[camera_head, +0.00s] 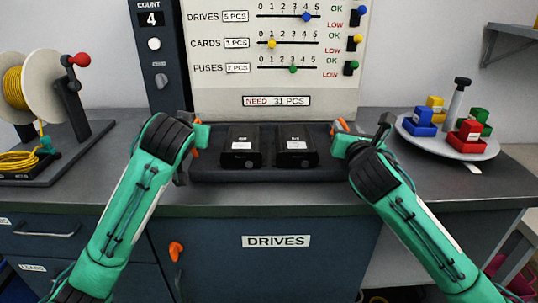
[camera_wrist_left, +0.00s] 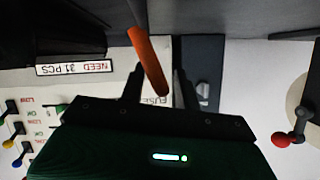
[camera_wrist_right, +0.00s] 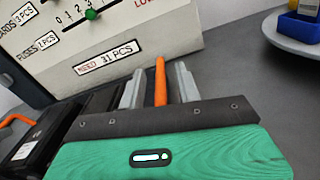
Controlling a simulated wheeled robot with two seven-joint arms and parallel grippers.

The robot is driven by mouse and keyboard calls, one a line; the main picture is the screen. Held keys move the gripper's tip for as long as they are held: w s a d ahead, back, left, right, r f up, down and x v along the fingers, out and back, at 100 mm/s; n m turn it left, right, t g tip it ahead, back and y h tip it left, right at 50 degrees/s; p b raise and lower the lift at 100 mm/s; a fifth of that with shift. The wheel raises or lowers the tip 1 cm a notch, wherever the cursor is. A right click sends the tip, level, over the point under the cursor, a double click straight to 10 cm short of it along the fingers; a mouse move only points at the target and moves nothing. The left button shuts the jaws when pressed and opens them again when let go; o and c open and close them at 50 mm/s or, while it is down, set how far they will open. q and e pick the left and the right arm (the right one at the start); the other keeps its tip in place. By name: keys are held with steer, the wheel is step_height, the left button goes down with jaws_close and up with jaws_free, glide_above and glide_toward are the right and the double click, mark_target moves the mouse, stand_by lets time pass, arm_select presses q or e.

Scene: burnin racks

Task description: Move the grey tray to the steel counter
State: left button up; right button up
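The dark grey tray (camera_head: 265,175) lies flat on the grey counter, below the white panel. It bears two black boxes, the left box (camera_head: 241,147) and the right box (camera_head: 296,147). Orange handles show at its left (camera_head: 195,153) and right (camera_head: 338,126) ends. My left gripper (camera_head: 192,150) is at the left handle; in the left wrist view the orange bar (camera_wrist_left: 149,62) stands between its parted fingers. My right gripper (camera_head: 343,135) is at the right handle; its parted fingers flank the orange bar (camera_wrist_right: 160,82) with gaps. I cannot tell which surface is the steel counter.
A cable reel (camera_head: 40,85) stands on the left of the counter (camera_head: 265,197). A round turntable (camera_head: 430,133) with coloured blocks stands at the right. The white panel (camera_head: 277,85) rises behind the tray. A drawer front labelled DRIVES (camera_head: 275,241) is below.

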steer(key=shift+s, duration=0.1)
arm_select(q)
steer(key=v, duration=1.1)
arm_select(e)
steer(key=s, duration=1.2)
steer(key=shift+d, duration=0.2)
arm_select(q)
steer(key=shift+s, duration=0.1)
